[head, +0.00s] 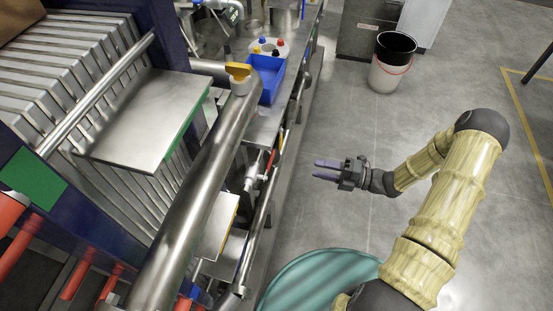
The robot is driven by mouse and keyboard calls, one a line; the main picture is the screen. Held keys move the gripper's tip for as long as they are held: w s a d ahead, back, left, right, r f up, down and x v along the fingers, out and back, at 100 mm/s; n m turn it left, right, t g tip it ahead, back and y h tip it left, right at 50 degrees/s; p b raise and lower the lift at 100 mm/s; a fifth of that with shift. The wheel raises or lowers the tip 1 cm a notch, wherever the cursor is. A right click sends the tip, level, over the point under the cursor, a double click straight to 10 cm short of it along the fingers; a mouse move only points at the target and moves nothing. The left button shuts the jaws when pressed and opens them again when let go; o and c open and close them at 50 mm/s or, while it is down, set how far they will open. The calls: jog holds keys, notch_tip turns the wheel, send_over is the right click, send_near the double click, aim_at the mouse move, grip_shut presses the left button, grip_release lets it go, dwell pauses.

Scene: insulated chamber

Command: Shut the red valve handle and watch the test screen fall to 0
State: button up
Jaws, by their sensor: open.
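A thin red piece (271,160), which looks like the red valve handle, stands by a white pipe fitting (252,178) on the side of the metal bench. It is small, and I cannot tell its exact turn. My gripper (320,170) is open and empty, with its two purple-grey fingers pointing left. It hangs over the floor to the right of the red piece, apart from it. I see no readable test screen. A plain green panel (35,175) at the left shows no digits.
A large steel pipe (195,200) with an orange-yellow knob (238,70) stands left of the bench. A blue bin (265,78) sits on the bench. A teal round object (310,280) is below my gripper. A bucket (388,75) stands behind; the grey floor between is clear.

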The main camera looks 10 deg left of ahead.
aim_at(269, 166)
jog(key=w+a, duration=0.2)
jog(key=a, duration=1.2)
jog(key=shift+a, duration=0.2)
jog(key=shift+d, duration=0.1)
grip_shut()
